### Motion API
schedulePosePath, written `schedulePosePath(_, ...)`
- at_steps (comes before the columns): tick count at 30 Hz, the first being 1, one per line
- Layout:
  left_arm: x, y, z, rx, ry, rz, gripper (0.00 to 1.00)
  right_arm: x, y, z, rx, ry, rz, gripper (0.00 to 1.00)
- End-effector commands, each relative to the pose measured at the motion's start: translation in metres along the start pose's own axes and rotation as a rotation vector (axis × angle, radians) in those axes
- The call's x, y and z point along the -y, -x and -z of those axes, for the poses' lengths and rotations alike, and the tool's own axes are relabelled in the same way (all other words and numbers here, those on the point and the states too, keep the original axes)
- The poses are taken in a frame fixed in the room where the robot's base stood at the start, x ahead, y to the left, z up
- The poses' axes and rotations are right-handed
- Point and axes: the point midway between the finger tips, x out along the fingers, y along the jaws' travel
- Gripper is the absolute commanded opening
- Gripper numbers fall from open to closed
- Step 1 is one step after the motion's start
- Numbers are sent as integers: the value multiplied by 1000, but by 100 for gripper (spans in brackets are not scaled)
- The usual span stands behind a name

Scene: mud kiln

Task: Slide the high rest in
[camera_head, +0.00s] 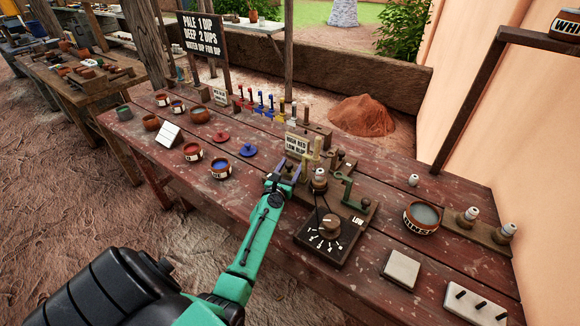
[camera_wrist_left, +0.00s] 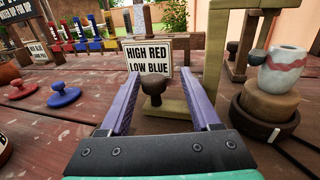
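The high rest, a tan upright bracket (camera_head: 314,158), stands behind a small white pot (camera_head: 319,175) on a turning stand. In the left wrist view the rest (camera_wrist_left: 199,95) rises to the right of a dark round knob (camera_wrist_left: 153,88) on a short stem. My left gripper (camera_head: 284,174) is open, with its purple fingers (camera_wrist_left: 155,92) on either side of the knob and visible gaps on both sides. Contact is not visible. The green low rest (camera_head: 347,189) stands right of the pot, by the "LOW" label. My right gripper is not in view.
A dial board (camera_head: 331,228) sits in front of the pot stand. A sign reading "HIGH RED LOW BLUE" (camera_wrist_left: 147,59) stands behind the knob. Red (camera_head: 222,137) and blue (camera_head: 248,150) lids lie to the left. A glaze bowl (camera_head: 421,218) stands right.

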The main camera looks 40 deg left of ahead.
Motion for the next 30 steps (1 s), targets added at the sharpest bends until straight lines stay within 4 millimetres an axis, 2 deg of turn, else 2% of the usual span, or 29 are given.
schedulePosePath(5,-1,2,-1,1,-1,-1,64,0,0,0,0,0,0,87)
schedulePosePath(8,0,10,0,0,0,-1,64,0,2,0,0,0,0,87)
schedulePosePath(14,0,49,1,-1,1,-1,64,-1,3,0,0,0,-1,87)
schedulePosePath(21,0,114,4,-2,-1,-1,64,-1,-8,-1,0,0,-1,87)
schedulePosePath(24,0,133,4,-2,-3,0,64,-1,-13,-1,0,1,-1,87)
schedulePosePath(30,1,147,0,1,-1,-1,64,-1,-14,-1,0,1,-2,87)
